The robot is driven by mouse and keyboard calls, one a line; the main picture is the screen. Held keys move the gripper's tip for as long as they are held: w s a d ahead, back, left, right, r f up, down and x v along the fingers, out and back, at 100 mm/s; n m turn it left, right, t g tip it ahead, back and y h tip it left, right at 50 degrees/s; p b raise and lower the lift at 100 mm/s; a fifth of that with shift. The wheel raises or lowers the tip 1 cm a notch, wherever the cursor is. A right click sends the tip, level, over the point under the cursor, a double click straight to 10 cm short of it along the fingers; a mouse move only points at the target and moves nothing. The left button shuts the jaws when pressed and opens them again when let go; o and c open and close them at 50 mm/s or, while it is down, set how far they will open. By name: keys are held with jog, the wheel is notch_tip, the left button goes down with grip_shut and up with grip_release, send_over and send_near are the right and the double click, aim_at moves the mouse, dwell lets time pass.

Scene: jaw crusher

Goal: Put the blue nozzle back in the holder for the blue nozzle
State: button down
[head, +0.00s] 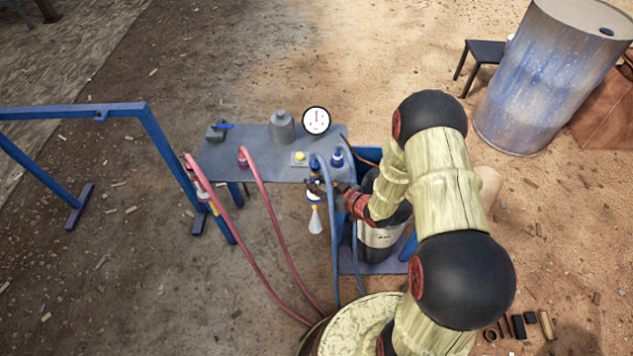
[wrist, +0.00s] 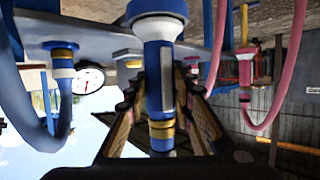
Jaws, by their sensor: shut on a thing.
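In the wrist view, which is upside down, the nozzle's white and blue body (wrist: 158,60) stands between my two fingers (wrist: 165,115). A grey-blue plate edge (wrist: 105,42) lies close beside it there. I cannot tell whether the nozzle touches it. The blue nozzle's holder is not clearly visible; my gripper and the nozzle cover that part of the edge.
The grey table (head: 220,160) bears a gauge (head: 316,120), a grey weight-like object (head: 282,127), a yellow button (head: 299,157) and a blue hose fitting (head: 337,159). Pink hoses (head: 265,200) run at left, one to a pink nozzle (head: 204,197). A barrel (head: 540,85) stands at the far right.

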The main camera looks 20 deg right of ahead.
jog(key=c, duration=1.5)
grip_release()
jog(key=shift+o, duration=0.2)
jog(key=v, duration=1.2)
jog(key=shift+d+f, duration=0.1)
